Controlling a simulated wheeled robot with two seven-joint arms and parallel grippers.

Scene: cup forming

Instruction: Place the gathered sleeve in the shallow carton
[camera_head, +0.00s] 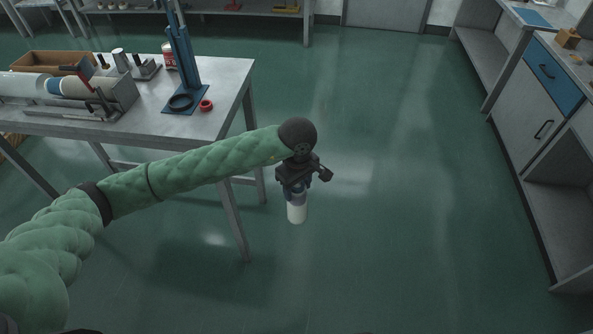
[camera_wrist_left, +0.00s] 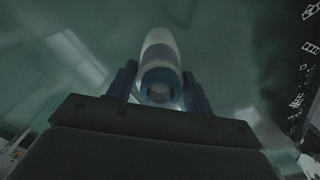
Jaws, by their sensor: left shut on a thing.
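My left gripper (camera_head: 297,190) is shut on a white sleeve (camera_head: 297,213), held over open floor to the right of the table. The sleeve hangs below the jaws, roughly upright. In the left wrist view the sleeve (camera_wrist_left: 161,50) sits between the two fingers (camera_wrist_left: 160,88), with a bluish, hollow-looking near end and a pale far end. A brown, shallow open carton (camera_head: 47,64) stands at the back left of the table, well to the left of my gripper. My right gripper is not in view.
The grey table (camera_head: 225,75) carries a blue press stand (camera_head: 185,60), a red ring (camera_head: 206,105), and a holder with rolls and tools (camera_head: 105,98). Shelving and a cabinet with a blue drawer (camera_head: 555,72) line the right side. The green floor between is clear.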

